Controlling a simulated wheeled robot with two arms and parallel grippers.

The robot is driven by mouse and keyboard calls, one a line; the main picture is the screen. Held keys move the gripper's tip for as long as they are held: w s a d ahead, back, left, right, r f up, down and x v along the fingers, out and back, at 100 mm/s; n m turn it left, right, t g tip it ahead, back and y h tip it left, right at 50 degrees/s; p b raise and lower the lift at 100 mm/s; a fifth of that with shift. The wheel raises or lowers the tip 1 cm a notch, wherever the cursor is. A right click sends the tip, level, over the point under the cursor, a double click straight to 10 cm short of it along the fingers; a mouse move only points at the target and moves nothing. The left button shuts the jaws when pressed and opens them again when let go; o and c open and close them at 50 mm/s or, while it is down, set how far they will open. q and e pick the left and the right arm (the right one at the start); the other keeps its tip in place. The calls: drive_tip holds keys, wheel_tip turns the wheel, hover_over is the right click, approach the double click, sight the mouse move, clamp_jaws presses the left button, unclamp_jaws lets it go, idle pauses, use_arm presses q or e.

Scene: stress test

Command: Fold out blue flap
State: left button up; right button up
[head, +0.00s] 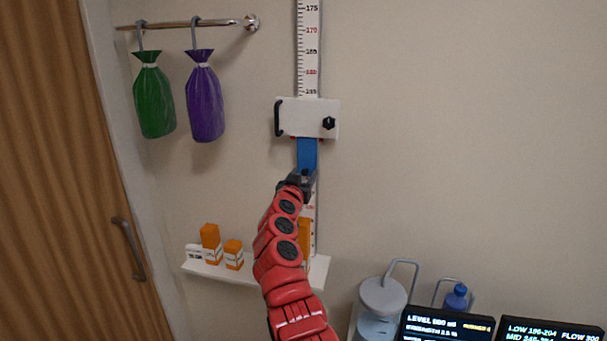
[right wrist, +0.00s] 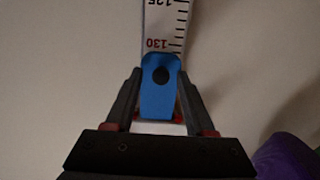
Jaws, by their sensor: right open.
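The blue flap (head: 307,153) hangs down against the wall ruler, below the white slider block (head: 305,117) with a black handle and knob. My right gripper (head: 301,178) is at the flap's lower end in the head view. In the right wrist view, the flap (right wrist: 160,88) shows a dark round spot and stands between the open fingers of the gripper (right wrist: 160,95). The flap's lowest part is hidden behind the gripper in the head view. My left gripper is not in view.
The ruler (head: 308,50) runs up the wall. A green bag (head: 153,100) and a purple bag (head: 205,103) hang from a rail at left. A white shelf (head: 215,272) holds orange boxes (head: 210,243). A grey-lidded container (head: 383,297) and dark screens (head: 447,327) stand at lower right.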

drive_tip(key=shift+w, duration=0.2)
clamp_jaws()
idle(0.3)
idle(1.2)
